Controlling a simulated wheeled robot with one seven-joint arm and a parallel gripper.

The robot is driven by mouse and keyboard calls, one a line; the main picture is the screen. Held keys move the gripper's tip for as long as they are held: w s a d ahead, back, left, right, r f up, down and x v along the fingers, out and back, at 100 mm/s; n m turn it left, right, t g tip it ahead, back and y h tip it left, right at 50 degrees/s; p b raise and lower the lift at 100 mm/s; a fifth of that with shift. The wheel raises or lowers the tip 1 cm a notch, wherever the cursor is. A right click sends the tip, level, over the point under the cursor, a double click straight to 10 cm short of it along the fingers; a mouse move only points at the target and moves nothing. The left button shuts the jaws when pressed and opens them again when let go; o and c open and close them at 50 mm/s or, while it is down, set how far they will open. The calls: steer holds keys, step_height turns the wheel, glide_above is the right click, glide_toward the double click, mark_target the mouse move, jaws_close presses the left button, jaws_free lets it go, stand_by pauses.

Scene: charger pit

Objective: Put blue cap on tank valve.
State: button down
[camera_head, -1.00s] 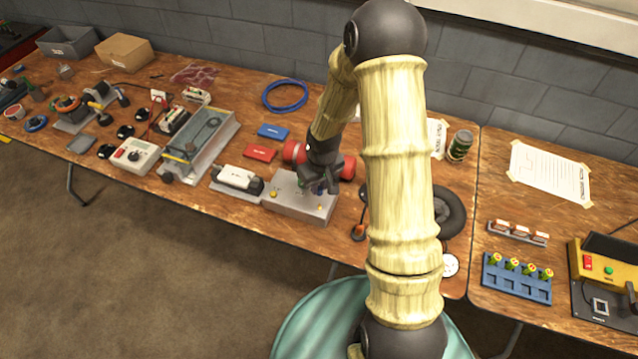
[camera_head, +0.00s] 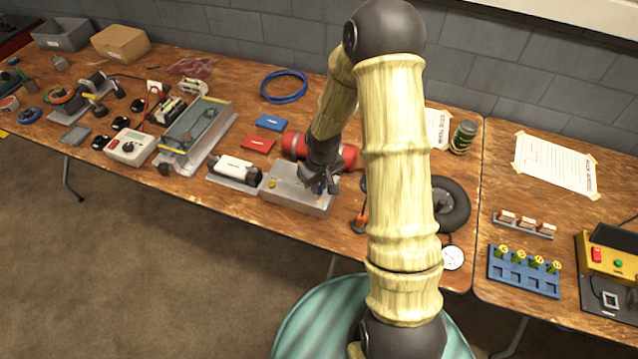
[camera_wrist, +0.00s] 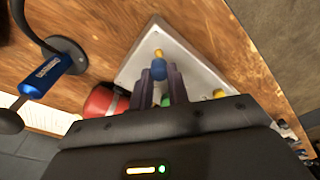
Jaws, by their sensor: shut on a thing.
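The blue cap (camera_wrist: 158,70) is held between my gripper's fingertips in the wrist view. My gripper (camera_wrist: 157,80) is shut on it; in the head view the gripper (camera_head: 321,184) is low over the right part of a grey metal box. A brass-coloured fitting (camera_wrist: 158,53) shows just beyond the cap, close to it; I cannot tell whether they touch. The grey box (camera_head: 290,203) has a yellow fitting (camera_head: 271,184) on its left part. A green piece (camera_wrist: 166,100) shows partly between the fingers. A red cylinder (camera_head: 295,145) lies behind the box; I cannot tell which is the tank.
A white device (camera_head: 235,168) stands left of the box. Red (camera_head: 257,144) and blue (camera_head: 271,122) flat pieces lie behind. A black wheel (camera_head: 452,204) and an orange-and-black item (camera_head: 360,219) are to the right. The wrist view shows a blue cylinder (camera_wrist: 47,76).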

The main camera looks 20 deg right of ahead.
steer(key=shift+f+b, duration=1.1)
steer(key=shift+f, duration=0.35)
stand_by(0.7)
steer(key=c, duration=1.3)
jaws_free()
steer(key=shift+r, duration=0.15)
steer(key=r, duration=0.5)
steer(key=s+r+p, duration=0.1)
steer(key=r, duration=1.1)
steer(key=shift+s+d+p, duration=0.25)
steer(key=shift+s+p, duration=0.05)
steer(key=shift+s, duration=0.1)
